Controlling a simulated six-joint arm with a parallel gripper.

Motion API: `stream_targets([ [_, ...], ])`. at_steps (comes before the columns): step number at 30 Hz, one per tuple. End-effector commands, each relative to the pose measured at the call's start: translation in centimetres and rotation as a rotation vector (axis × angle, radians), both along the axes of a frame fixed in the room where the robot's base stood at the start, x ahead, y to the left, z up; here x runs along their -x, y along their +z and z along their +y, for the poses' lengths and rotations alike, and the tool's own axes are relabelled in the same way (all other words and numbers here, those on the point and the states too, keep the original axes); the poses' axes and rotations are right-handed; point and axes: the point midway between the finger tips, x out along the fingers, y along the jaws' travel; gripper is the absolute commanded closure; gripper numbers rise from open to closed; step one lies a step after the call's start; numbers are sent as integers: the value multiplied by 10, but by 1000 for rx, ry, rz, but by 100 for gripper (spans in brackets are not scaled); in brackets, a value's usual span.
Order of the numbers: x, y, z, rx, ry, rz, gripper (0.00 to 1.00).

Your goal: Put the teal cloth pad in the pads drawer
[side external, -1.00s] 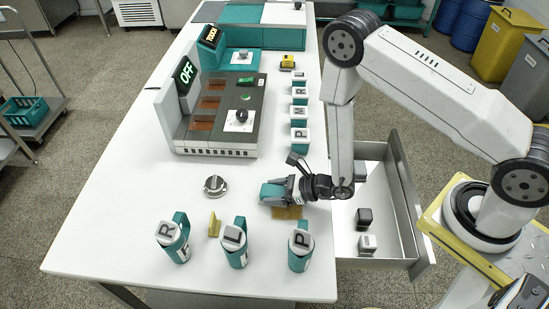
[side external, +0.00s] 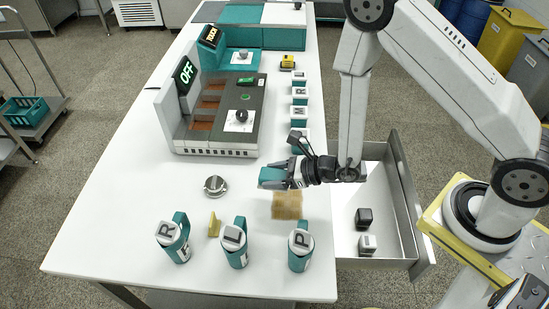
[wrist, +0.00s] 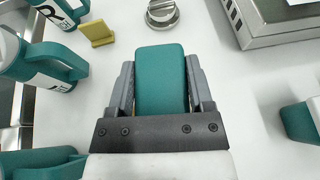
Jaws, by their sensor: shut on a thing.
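The teal cloth pad (side external: 272,177) is held between the fingers of my gripper (side external: 276,173), above the white table. In the wrist view the pad (wrist: 161,80) fills the space between the two grey fingers of my gripper (wrist: 161,85). Below it in the side view, a tan square (side external: 287,205) lies on the table. An open drawer (side external: 406,195) extends from the table's right side, under my forearm. It holds a black block (side external: 364,217) and a pale block (side external: 367,244). Its far part is partly hidden by my arm.
Teal lettered mugs (side external: 236,243) stand along the near table edge. A yellow wedge (side external: 214,224) and a round metal knob (side external: 215,185) lie left of my gripper. The machine with the OFF display (side external: 217,140) stands behind. Lettered teal containers (side external: 299,95) line the table's right side.

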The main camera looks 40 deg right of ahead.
Motion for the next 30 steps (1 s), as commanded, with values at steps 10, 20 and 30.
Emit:
stream_targets([
  [10, 0, 29, 0, -1, 0, -2, 99],
  [20, 0, 34, 0, -1, 0, -1, 99],
  [30, 0, 34, 0, -1, 0, -1, 99],
])
